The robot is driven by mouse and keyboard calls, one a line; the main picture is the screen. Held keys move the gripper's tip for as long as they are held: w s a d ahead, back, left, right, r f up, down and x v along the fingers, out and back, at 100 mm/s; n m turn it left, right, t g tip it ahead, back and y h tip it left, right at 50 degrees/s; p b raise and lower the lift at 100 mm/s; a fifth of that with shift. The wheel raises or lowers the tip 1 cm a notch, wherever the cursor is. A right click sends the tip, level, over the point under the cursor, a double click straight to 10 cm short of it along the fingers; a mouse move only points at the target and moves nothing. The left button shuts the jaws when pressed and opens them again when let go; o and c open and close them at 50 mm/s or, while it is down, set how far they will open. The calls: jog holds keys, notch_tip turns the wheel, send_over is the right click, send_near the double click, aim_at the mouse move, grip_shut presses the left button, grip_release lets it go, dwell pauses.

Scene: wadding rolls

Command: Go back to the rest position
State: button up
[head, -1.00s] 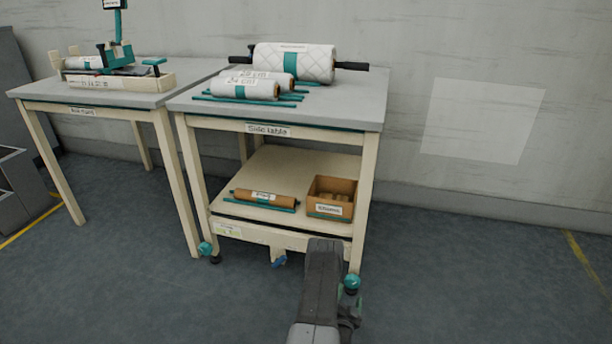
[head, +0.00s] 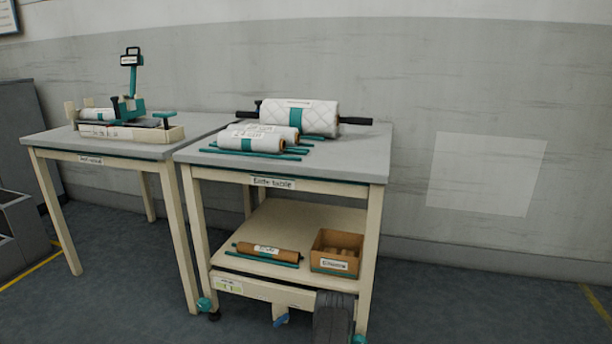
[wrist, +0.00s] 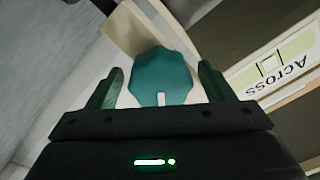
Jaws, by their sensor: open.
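My gripper (wrist: 160,78) shows in the wrist view, its two dark green fingers apart. A teal, many-sided knob (wrist: 160,75) shows between the fingers; I cannot tell whether they touch it. A label reading "Across" (wrist: 280,68) appears upside down to its right on a pale rail. In the head view only a dark part of my arm (head: 333,318) shows at the bottom, in front of the side table (head: 383,178); the gripper itself is hidden there.
White quilted rolls (head: 300,117) lie on the side table's top. A brown roll (head: 268,249) and a brown box (head: 333,264) sit on its lower shelf. Another table (head: 50,138) with a teal device (head: 131,104) stands left. Floor to the right is clear.

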jog(key=p+v, duration=0.4)
jog(key=v, duration=0.9)
jog(key=b+x, duration=0.4)
jog(key=x, duration=0.9)
jog(key=shift+w+f+b, duration=0.15)
jog(key=shift+w+b, duration=0.1)
jog(key=shift+b, duration=0.1)
jog(key=shift+n, duration=1.1)
jog(key=n, duration=0.4)
jog(key=shift+n, duration=0.4)
jog(key=p+v, duration=0.4)
jog(key=v, duration=0.9)
jog(key=shift+s+r+p, duration=0.2)
jog(key=shift+s+p, duration=0.1)
jog(key=shift+s, duration=0.1)
